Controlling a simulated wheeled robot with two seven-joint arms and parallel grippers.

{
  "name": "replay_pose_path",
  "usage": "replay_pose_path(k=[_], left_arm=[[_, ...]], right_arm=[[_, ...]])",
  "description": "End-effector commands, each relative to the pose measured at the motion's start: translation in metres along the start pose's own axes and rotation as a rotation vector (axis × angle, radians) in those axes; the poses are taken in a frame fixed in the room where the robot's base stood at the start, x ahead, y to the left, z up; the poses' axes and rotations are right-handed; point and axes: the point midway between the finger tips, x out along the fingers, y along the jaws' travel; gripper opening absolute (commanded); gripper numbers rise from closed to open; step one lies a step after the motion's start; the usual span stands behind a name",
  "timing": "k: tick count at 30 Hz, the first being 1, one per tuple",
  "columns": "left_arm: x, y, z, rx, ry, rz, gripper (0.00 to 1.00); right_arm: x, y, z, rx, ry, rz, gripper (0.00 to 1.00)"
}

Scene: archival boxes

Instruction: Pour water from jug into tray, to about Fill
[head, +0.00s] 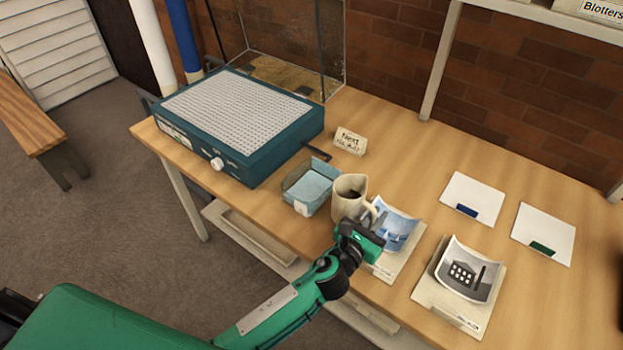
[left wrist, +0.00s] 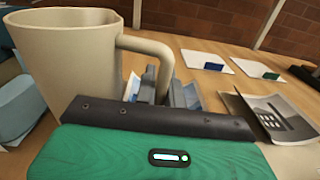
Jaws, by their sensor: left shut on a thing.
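A cream jug (head: 347,197) stands upright beside the tray, near the table's front edge. I cannot tell whether its base touches the table. My left gripper (head: 366,233) is shut on the jug's handle. In the left wrist view the jug (left wrist: 70,60) fills the left side, and the handle runs down between the fingers (left wrist: 165,95). The clear tray (head: 311,186) sits just left of the jug, with pale blue inside and a small white tag on its front. The water in the jug and the Fill mark are not legible. My right gripper is not in view.
A teal machine with a white perforated top (head: 240,115) stands left of the tray. A "Next" card (head: 350,141) stands behind. Curled photographs on boards (head: 465,275) lie to the right, with white cards (head: 472,197) beyond. The table's back middle is clear.

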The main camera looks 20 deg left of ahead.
Motion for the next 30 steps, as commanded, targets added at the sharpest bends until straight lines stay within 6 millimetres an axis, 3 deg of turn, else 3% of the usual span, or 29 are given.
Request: replay_pose_path(k=[17, 30], left_arm=[[0.001, 0.01, 0.009, -0.173, 0.032, 0.004, 0.0], [0.006, 0.035, 0.035, -0.453, 0.088, 0.003, 0.0]], right_arm=[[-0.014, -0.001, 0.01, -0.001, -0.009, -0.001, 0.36], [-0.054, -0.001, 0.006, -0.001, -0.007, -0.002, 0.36]])
